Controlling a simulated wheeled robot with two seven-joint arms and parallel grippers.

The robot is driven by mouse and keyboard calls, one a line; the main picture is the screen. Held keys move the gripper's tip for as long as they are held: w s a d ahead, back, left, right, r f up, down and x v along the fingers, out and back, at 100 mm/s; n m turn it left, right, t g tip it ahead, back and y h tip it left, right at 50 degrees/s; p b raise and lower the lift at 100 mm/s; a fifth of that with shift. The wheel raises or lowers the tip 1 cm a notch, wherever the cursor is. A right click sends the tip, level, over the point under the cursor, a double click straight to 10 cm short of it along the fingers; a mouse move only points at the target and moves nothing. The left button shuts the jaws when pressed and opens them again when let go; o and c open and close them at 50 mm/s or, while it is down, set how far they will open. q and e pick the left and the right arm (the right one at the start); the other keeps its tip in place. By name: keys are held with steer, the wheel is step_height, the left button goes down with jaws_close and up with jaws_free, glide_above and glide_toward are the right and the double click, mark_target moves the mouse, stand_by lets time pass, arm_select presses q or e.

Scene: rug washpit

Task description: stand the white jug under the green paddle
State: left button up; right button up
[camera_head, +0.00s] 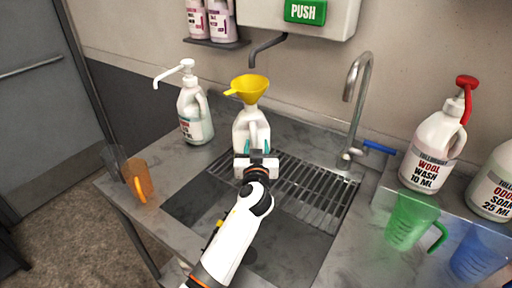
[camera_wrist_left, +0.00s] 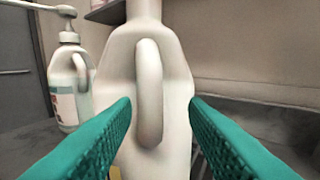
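The white jug (camera_head: 250,124) stands upright at the back left of the sink, by the drain rack, with a yellow funnel (camera_head: 251,88) in its mouth. Its body and handle (camera_wrist_left: 149,95) fill the middle of the left wrist view. The green paddle (camera_head: 305,11), marked PUSH, is on a wall box above; a dark spout (camera_head: 266,48) hangs from the box, above and behind the funnel in the picture. My left gripper (camera_head: 258,151) is at the jug's near side. Its teal fingers (camera_wrist_left: 160,115) are open on either side of the handle, with gaps visible. My right gripper is not in view.
A white pump bottle (camera_head: 193,112) stands left of the jug, and an orange measuring cup (camera_head: 137,180) at the counter's left edge. A tap (camera_head: 357,100) rises on the right. Beyond are a red-pump bottle (camera_head: 435,150), a green cup (camera_head: 410,222) and a blue cup (camera_head: 480,255).

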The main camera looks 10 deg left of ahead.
arm_select(q)
steer(key=shift+w+a+f, duration=0.1)
steer(key=shift+w+a, duration=0.05)
steer(key=shift+a, duration=0.05)
steer(key=shift+f, duration=0.1)
steer(key=shift+s+d, duration=0.1)
steer(key=shift+s, duration=0.35)
steer(key=s+d+b, duration=0.2)
steer(key=s, duration=0.9)
steer(key=shift+d, duration=0.1)
